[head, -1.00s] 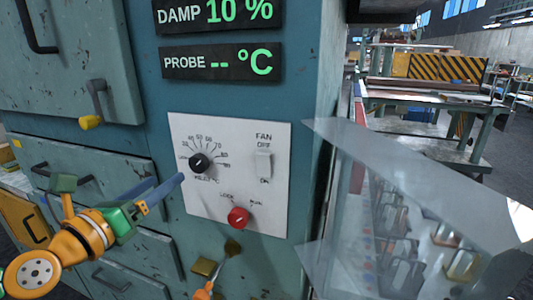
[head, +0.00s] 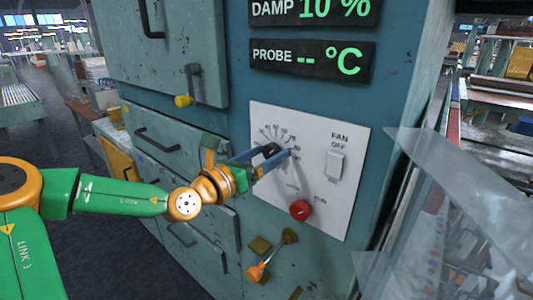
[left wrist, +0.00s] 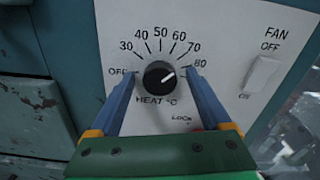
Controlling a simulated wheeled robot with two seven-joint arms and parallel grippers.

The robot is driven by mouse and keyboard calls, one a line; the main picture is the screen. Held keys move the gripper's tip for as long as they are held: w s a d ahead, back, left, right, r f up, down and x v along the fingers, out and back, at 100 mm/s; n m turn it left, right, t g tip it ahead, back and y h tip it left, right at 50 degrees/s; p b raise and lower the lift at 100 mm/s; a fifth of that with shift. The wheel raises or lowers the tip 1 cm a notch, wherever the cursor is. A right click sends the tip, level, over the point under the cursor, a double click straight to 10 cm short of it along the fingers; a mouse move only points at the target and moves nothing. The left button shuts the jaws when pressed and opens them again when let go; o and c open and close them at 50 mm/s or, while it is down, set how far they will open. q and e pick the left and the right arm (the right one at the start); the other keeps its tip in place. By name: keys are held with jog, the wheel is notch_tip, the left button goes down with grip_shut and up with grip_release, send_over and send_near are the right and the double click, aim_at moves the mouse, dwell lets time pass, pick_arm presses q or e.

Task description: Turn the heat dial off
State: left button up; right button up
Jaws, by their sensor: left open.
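The heat dial (left wrist: 160,75) is a round black knob with a white pointer mark, on a white panel (left wrist: 225,50). Its scale runs from OFF at the left through 30 to 80. The mark points up and right, towards about 70 to 80. My left gripper (left wrist: 160,82) is open, with one blue finger on each side of the dial. A small gap seems to show on both sides; I cannot tell whether either finger touches. My right gripper is not in view.
A white fan switch (head: 335,164) and a red knob (head: 300,210) are on the same panel. An orange-handled part (head: 258,271) is below the panel. A clear sheet (head: 450,185) stands at the right.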

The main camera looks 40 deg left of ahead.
pick_arm(q)
jog(key=shift+a, duration=0.15)
grip_shut()
